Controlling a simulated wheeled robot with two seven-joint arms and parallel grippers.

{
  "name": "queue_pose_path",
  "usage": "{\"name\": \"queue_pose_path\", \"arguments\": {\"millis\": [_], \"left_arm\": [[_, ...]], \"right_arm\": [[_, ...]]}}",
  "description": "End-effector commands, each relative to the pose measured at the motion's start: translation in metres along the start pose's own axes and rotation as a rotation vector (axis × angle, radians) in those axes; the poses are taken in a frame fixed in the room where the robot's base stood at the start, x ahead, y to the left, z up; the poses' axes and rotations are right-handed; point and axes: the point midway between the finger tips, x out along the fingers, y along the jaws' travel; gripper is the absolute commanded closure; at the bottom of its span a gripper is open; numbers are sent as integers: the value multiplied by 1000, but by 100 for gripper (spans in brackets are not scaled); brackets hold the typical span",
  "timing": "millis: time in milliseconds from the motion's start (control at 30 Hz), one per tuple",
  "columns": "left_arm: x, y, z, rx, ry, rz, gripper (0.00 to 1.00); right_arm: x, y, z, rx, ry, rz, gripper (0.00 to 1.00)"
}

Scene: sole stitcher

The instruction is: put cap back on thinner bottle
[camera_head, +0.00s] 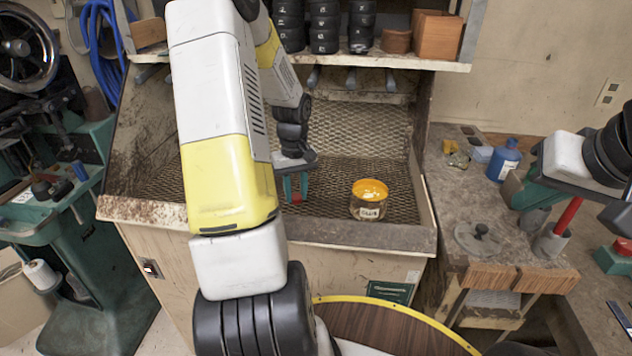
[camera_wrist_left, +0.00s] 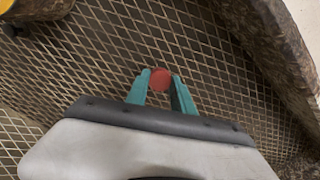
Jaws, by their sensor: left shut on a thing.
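My left gripper (camera_head: 296,194) is shut on a small red cap (camera_wrist_left: 161,79), low over the mesh floor of the hood-like booth. In the left wrist view the cap sits between the tips of its green fingers (camera_wrist_left: 160,84). In the head view only a bit of red shows between them. A blue bottle (camera_head: 502,162) with a pale label stands upright on the side bench at right. It is the likely thinner bottle; its mouth is too small to make out. My right gripper (camera_head: 524,188) is just in front of the bottle; its finger gap is unclear.
The side bench also holds a round metal lid (camera_head: 478,238) and a grey cup (camera_head: 551,243) with a red handle. The booth's front ledge (camera_head: 350,234) is raised.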

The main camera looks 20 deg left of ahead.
Motion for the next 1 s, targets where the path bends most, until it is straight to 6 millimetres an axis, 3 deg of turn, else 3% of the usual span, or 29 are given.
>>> {"name": "queue_pose_path", "arguments": {"millis": [500, 933, 1000], "left_arm": [[-88, 0, 0, -1, 2, 1, 100], [-97, 0, 0, 0, 0, 0, 100], [-97, 0, 0, 0, 0, 0, 100]], "right_arm": [[0, 0, 0, 0, 0, 0, 100], [0, 0, 0, 0, 0, 0, 100], [0, 0, 0, 0, 0, 0, 90]]}}
